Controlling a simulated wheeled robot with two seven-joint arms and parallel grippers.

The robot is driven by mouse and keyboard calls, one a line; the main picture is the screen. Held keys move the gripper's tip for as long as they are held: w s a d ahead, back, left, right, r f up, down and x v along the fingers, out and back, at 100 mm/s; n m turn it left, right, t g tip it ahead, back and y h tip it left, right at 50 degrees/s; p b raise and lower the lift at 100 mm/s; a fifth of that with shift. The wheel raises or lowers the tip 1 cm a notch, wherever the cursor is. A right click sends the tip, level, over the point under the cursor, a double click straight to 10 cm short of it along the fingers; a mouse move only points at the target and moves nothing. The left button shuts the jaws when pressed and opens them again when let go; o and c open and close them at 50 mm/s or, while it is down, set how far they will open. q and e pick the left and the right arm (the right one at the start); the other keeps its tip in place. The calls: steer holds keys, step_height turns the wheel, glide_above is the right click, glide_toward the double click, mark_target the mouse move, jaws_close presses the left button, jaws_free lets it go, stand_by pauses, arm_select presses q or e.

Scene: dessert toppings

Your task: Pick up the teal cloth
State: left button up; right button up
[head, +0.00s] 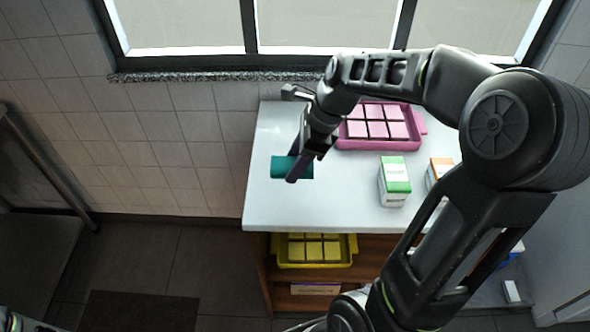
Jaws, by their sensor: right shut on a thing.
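The teal cloth (280,166) lies flat near the left end of the pale counter top (262,205) in the head view. My right gripper (293,178) reaches down over it from the upper right, and its fingertips are at the cloth's near edge. It is shut on the cloth. The fingers hide part of the cloth, and I cannot tell whether any of it is lifted off the counter. My left gripper is out of view.
A pink tray (350,143) with several compartments stands at the back. A green-and-white carton (394,187) and an orange-and-white carton (434,171) stand to the right. A yellow tray (313,266) sits on the shelf below. The counter's front left is clear.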

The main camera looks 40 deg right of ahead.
stand_by(0.5)
steer(key=o, duration=0.8)
steer(key=c, duration=0.6)
steer(key=w+a+f+n+g, duration=0.1)
steer(key=w+a+f+n, duration=0.1)
steer(key=a+n, duration=0.3)
steer(key=w+a+f+n+g, duration=0.2)
steer(key=a+n, duration=0.3)
steer(key=a, duration=0.7)
steer(key=w+a+f+n+g, duration=0.2)
steer(key=a+n, duration=0.3)
steer(key=a, duration=0.3)
steer(key=shift+w+a+f, duration=0.1)
steer(key=shift+a+f, duration=0.2)
steer(key=shift+a, duration=0.05)
steer(key=shift+c, duration=0.2)
